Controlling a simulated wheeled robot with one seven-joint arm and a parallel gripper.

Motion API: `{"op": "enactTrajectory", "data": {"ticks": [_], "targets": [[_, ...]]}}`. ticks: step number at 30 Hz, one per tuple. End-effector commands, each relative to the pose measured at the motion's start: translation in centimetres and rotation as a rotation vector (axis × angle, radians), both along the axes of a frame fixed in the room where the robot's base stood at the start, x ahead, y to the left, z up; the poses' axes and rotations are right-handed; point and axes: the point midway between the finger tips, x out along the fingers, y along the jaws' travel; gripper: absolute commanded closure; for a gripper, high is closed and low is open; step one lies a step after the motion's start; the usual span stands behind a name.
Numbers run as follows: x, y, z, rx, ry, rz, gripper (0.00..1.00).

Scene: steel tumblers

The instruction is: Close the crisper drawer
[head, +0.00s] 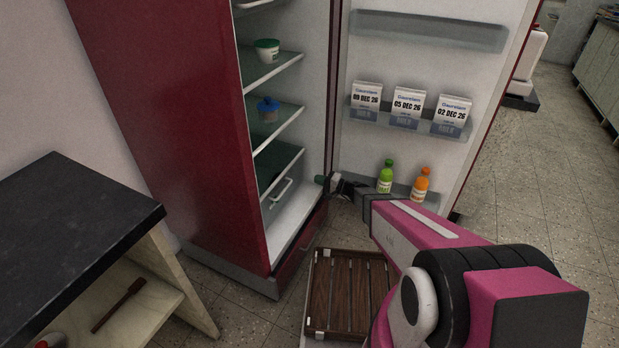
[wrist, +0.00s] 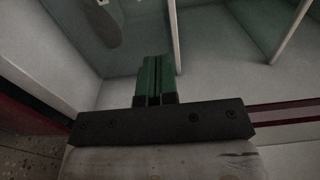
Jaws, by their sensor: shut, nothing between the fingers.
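The crisper drawer (head: 270,183) is low inside the red refrigerator, below a dark green-tinted shelf. Its pale bar handle (head: 281,191) faces the door opening. I cannot tell how far out the drawer is. My gripper (head: 322,180) is at the fridge opening, right of the handle and apart from it, with empty space between them. In the wrist view my gripper's green fingers (wrist: 155,72) are shut together with nothing between them, pointing toward the pale fridge interior. A grey rounded shape at that view's upper left may be the handle.
The fridge door (head: 405,60) stands open to the right, its shelves holding dated cartons (head: 408,105), a green bottle (head: 385,176) and an orange bottle (head: 421,186). A slatted wooden tray (head: 345,292) is below the fridge front. A black-topped table (head: 65,225) is at left.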

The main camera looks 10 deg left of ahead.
Motion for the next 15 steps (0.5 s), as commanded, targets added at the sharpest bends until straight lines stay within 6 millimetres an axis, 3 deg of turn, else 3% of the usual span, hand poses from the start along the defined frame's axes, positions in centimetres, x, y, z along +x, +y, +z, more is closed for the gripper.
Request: {"op": "enactTrajectory", "data": {"ticks": [15], "targets": [[3.2,8.9,-0.1,-0.002,0.002,0.002,1.0]]}}
